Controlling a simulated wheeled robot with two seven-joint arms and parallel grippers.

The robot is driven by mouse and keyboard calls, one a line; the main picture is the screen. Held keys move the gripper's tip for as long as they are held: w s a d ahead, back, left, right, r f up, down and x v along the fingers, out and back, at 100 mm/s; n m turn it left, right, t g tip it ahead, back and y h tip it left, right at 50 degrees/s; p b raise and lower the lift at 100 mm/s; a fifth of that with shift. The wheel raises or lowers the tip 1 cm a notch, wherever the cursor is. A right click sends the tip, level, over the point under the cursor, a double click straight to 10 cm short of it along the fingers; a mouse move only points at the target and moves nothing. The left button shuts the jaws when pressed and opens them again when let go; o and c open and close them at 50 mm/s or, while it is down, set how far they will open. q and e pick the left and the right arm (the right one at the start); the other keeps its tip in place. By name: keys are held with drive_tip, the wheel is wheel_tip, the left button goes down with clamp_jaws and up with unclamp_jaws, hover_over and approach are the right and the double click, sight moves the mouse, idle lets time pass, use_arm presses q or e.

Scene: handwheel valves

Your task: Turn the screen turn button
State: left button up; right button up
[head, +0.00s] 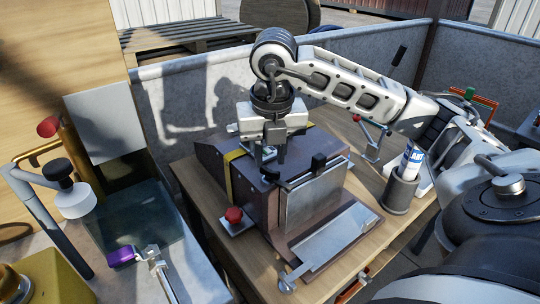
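A dark brown box (263,205) with a sloped top stands on the wooden table, with a yellow strap over it. A grey screen panel (315,197) covers its front. A small black turn piece (287,181) sits at the panel's upper edge, and another dark fitting (318,161) is farther right; I cannot tell for sure which is the turn button. My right gripper (271,158) hangs pointing down just above the box's top, by the panel's upper left corner. Its two fingers look apart, with nothing clearly between them. Contact with the box cannot be made out. My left gripper is out of view.
A red button (234,215) stands left of the box. A grey cup (400,192) with a can is to the right. A sloped metal plate (335,243) lies in front. Pipes and a purple-handled piece (121,256) are on the left. A grey wall (185,100) runs behind.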

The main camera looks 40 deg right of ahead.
wheel_tip(320, 180, up, 5)
drive_tip(key=p, duration=0.4)
idle(0.3)
